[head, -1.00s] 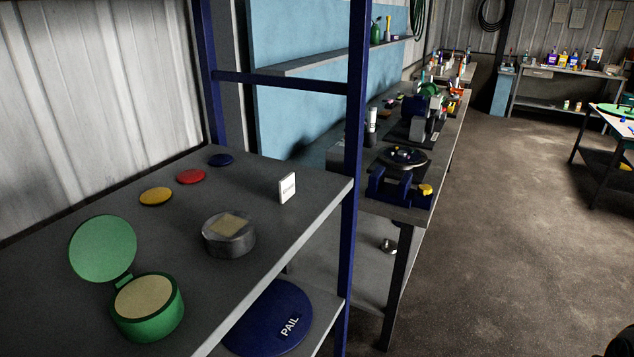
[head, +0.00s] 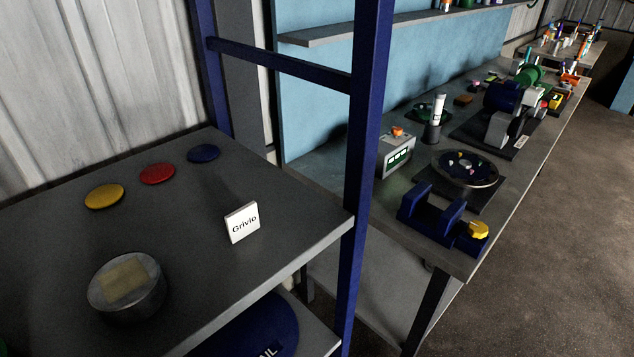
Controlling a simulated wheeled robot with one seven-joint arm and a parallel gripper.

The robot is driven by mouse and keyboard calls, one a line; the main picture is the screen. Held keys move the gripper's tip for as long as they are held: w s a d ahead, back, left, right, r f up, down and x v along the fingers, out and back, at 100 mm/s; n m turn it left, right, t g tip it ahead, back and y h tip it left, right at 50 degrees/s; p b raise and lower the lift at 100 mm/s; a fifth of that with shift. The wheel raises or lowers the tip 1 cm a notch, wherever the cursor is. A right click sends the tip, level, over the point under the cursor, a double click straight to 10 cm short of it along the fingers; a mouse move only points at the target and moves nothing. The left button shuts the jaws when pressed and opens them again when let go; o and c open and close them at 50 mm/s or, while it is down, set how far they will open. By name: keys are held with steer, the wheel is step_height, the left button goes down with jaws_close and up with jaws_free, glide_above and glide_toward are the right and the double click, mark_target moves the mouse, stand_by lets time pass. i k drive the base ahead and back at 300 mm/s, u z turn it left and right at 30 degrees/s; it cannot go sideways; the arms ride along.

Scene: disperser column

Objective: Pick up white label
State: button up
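The white label (head: 242,222) stands upright on the dark grey shelf top (head: 210,275), close to its right edge. It is a small white block with the dark word "Grivlo" on its front face. Nothing touches or covers it. My gripper is not in the head view.
A round metal tin (head: 126,287) sits left of the label. Yellow (head: 104,196), red (head: 157,173) and blue (head: 203,153) discs lie behind. A blue post (head: 366,130) rises at the shelf's right corner. A workbench with a blue vise (head: 440,215) stands beyond.

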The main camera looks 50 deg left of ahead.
mark_target(244, 220)
steer(key=i, duration=0.6)
steer(key=u, duration=1.95)
